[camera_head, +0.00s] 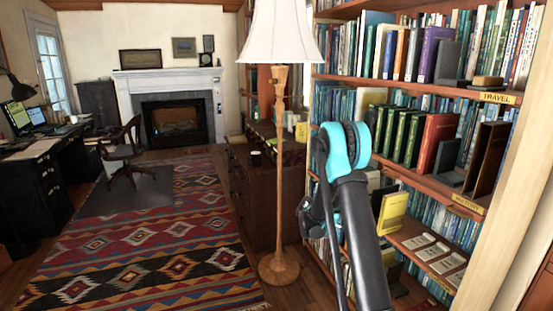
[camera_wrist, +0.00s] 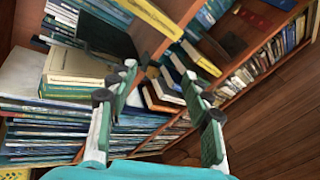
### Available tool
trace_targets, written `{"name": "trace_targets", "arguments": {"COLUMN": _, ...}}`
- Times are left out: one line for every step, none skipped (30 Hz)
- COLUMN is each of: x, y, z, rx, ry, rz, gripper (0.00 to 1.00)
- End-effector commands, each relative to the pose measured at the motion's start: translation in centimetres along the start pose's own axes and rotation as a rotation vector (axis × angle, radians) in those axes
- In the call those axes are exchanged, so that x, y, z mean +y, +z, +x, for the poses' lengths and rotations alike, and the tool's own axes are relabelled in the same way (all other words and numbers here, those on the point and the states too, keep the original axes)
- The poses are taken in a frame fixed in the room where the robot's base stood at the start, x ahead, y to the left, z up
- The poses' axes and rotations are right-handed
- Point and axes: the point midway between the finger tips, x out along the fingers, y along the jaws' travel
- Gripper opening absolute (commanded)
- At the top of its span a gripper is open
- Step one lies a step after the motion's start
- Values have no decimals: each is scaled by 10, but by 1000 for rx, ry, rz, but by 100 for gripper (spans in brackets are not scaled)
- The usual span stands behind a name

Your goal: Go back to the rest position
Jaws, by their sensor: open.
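My gripper (camera_wrist: 162,92) shows in the wrist view with its two fingers spread apart and nothing between them. Beyond the fingers are bookshelf (camera_wrist: 255,48) boards and books, seen tilted. In the head view my arm, black with a teal joint, rises in front of the bookshelf (camera_head: 480,209) at the right. My gripper's fingers are hidden there behind the arm. The wrist view shows a stack of books (camera_wrist: 75,75) left of the fingers and several leaning books (camera_wrist: 172,88) past the gap. I cannot tell whether the fingers touch anything.
A floor lamp (camera_head: 279,180) stands close to the left of my arm, beside a dark chest of drawers (camera_head: 262,195). A yellow book (camera_head: 392,213) faces out on a shelf near the arm. The patterned rug (camera_head: 160,245) at left is clear. An office chair (camera_head: 122,150) stands farther back.

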Motion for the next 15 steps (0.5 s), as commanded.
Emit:
{"name": "trace_targets", "arguments": {"x": 1, "y": 13, "z": -8, "rx": 19, "ry": -30, "rz": 28, "gripper": 49}}
{"name": "trace_targets", "arguments": {"x": 0, "y": 20, "z": -13, "rx": 31, "ry": -49, "rz": 48, "gripper": 49}}
{"name": "trace_targets", "arguments": {"x": -1, "y": 28, "z": -19, "rx": 47, "ry": -75, "rz": 73, "gripper": 49}}
{"name": "trace_targets", "arguments": {"x": -2, "y": 35, "z": -24, "rx": 59, "ry": -95, "rz": 93, "gripper": 49}}
{"name": "trace_targets", "arguments": {"x": -3, "y": 41, "z": -29, "rx": 70, "ry": -115, "rz": 113, "gripper": 49}}
{"name": "trace_targets", "arguments": {"x": -6, "y": 50, "z": -36, "rx": 85, "ry": -142, "rz": 139, "gripper": 49}}
{"name": "trace_targets", "arguments": {"x": -8, "y": 57, "z": -40, "rx": 95, "ry": -161, "rz": 159, "gripper": 49}}
{"name": "trace_targets", "arguments": {"x": -10, "y": 63, "z": -46, "rx": 105, "ry": -182, "rz": 178, "gripper": 49}}
{"name": "trace_targets", "arguments": {"x": -14, "y": 72, "z": -53, "rx": 119, "ry": -209, "rz": 205, "gripper": 49}}
{"name": "trace_targets", "arguments": {"x": -16, "y": 78, "z": -58, "rx": 130, "ry": -230, "rz": 225, "gripper": 49}}
{"name": "trace_targets", "arguments": {"x": -19, "y": 85, "z": -64, "rx": 140, "ry": -250, "rz": 245, "gripper": 49}}
{"name": "trace_targets", "arguments": {"x": -24, "y": 93, "z": -72, "rx": 153, "ry": -277, "rz": 272, "gripper": 49}}
{"name": "trace_targets", "arguments": {"x": -27, "y": 100, "z": -77, "rx": 162, "ry": -297, "rz": 292, "gripper": 49}}
{"name": "trace_targets", "arguments": {"x": -31, "y": 106, "z": -83, "rx": 171, "ry": -318, "rz": 313, "gripper": 49}}
{"name": "trace_targets", "arguments": {"x": -36, "y": 115, "z": -91, "rx": 183, "ry": -346, "rz": 339, "gripper": 49}}
